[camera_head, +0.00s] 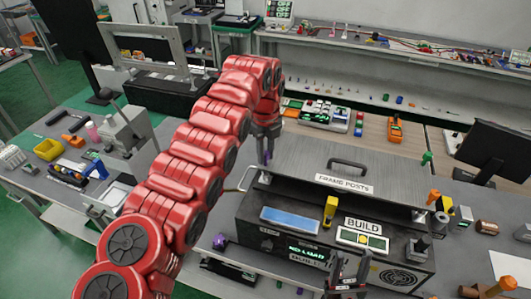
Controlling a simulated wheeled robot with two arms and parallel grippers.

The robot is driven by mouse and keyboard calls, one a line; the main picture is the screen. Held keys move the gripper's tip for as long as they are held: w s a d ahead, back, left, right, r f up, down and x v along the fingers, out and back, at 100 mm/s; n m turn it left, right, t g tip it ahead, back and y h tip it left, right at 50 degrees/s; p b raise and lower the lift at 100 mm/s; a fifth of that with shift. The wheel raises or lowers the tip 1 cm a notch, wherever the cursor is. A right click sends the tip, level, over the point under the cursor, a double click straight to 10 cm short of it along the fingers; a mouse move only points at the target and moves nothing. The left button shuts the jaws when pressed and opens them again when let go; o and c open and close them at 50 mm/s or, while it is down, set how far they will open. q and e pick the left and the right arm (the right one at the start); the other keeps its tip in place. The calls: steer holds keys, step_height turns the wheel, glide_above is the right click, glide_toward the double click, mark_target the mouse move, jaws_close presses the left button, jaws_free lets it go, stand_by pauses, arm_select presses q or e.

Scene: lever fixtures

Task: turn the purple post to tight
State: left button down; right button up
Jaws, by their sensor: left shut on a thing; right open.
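My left gripper (266,150) reaches down from the red arm at the back left corner of the dark box labelled FRAME POSTS (390,262). It is shut on the purple post (267,158), of which only a small bit shows at the fingertips. The post's angle is hidden by the fingers. Another small purple piece (219,241) shows at the box's left front side. My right gripper (347,278) is open at the bottom, in front of the box, apart from the post.
A yellow lever (330,210) stands on the box beside the BUILD panel (362,238). Green (427,158) and orange (433,197) pieces stand at the right. A monitor (494,150) is at the far right. The left bench (50,200) holds loose tools.

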arm_select(q)
steer(key=m, duration=0.5)
steer(key=shift+m, duration=0.3)
stand_by(0.4)
steer(key=c, duration=0.7)
jaws_free()
